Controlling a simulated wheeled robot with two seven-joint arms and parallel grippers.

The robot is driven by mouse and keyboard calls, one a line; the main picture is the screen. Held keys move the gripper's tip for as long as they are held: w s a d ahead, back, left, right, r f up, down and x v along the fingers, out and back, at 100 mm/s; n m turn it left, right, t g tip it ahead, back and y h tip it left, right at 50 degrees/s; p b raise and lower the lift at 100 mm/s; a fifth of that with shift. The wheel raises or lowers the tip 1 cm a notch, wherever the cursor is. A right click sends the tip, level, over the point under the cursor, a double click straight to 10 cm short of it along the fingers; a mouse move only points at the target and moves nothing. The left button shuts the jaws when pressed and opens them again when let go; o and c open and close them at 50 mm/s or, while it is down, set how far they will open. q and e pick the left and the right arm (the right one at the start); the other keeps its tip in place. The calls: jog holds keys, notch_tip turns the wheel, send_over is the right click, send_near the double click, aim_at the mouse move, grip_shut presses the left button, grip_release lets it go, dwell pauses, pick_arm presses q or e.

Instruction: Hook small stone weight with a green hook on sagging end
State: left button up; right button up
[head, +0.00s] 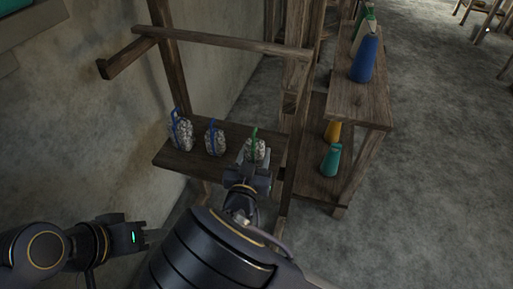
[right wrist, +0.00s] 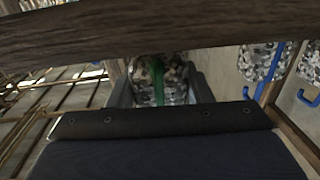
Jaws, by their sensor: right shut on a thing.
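The small stone weight with the green hook (head: 255,149) stands on the wooden loom shelf (head: 178,159), at the right end of a row of stone weights. My right gripper (head: 252,163) is shut on this weight from the near side. In the right wrist view the speckled stone and its green hook (right wrist: 158,82) sit between the fingers, and a wooden beam (right wrist: 150,27) crosses in front and hides the upper part. My left gripper (head: 146,236) is at the lower left, away from the weights, and its jaw opening is not clear. I cannot make out the sagging end.
Two stone weights with blue hooks (head: 181,133) (head: 215,140) stand to the left on the same shelf. A wooden bar (head: 230,43) and posts frame the shelf. A side rack (head: 358,104) with coloured cones stands to the right. The floor beyond is open.

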jog(key=p+v, duration=0.1)
jog(key=v, duration=1)
jog(key=shift+s+p, duration=0.2)
jog(key=shift+p, duration=0.1)
jog(key=shift+w, duration=0.15)
